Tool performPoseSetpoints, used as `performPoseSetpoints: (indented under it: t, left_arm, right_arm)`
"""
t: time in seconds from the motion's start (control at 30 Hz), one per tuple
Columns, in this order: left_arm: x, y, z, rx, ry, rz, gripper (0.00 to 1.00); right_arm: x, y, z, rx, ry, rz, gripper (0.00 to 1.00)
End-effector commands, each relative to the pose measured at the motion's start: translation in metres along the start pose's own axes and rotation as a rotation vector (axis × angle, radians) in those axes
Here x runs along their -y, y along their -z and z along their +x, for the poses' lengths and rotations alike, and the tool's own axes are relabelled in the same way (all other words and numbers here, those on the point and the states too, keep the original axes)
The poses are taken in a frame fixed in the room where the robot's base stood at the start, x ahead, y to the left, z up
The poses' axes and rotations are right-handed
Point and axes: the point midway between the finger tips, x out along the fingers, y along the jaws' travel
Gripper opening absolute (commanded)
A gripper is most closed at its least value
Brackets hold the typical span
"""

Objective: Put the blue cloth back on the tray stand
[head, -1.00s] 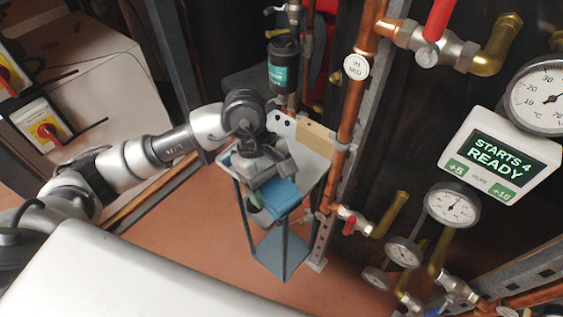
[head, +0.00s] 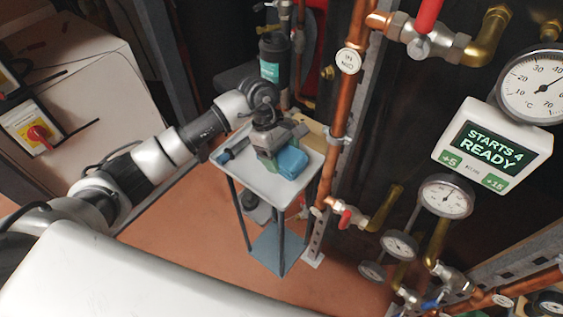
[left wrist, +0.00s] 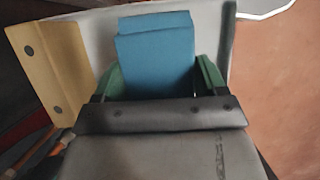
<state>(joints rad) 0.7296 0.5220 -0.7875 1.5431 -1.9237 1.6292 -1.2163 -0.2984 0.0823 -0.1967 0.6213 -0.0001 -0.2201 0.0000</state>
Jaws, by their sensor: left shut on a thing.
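The blue cloth (head: 291,162) is a folded pad at the right part of the tray stand's top (head: 262,184). In the left wrist view the blue cloth (left wrist: 156,55) sits between the green fingertips. My left gripper (head: 277,158) is shut on it, low over the top; I cannot tell whether the cloth touches the surface. In the left wrist view the gripper (left wrist: 160,80) hides the cloth's near end. The stand has a pale top, dark legs and a blue lower shelf (head: 279,249). My right gripper is out of view.
A tan block (head: 311,133) is at the top's back edge, and also in the left wrist view (left wrist: 52,68). A dark tool (head: 232,150) lies at the top's left. A copper pipe (head: 341,118) and a red-handled valve (head: 346,217) stand close on the right.

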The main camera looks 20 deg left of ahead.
Motion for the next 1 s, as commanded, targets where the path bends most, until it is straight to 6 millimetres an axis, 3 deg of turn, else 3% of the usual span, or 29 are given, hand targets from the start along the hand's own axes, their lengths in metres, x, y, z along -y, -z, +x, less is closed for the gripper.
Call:
performPoseSetpoints:
  t: [0.27, 0.63, 0.67, 0.8, 1.0]
  left_arm:
    - [0.001, 0.013, 0.033, 0.002, 0.004, -0.001, 0.53]
    - [0.001, 0.016, 0.039, -0.001, 0.001, 0.001, 0.53]
    - [0.001, 0.016, 0.038, -0.001, 0.001, 0.001, 0.73]
    - [0.001, 0.015, 0.037, 0.000, 0.002, 0.000, 0.95]
    - [0.001, 0.015, 0.037, 0.000, 0.002, 0.000, 0.97]
  right_arm:
    - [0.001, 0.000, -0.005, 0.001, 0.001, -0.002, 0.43]
    - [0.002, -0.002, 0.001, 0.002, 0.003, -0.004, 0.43]
    - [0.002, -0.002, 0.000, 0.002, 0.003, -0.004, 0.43]
    - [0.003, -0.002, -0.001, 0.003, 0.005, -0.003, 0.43]
    - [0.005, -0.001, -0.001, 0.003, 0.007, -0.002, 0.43]
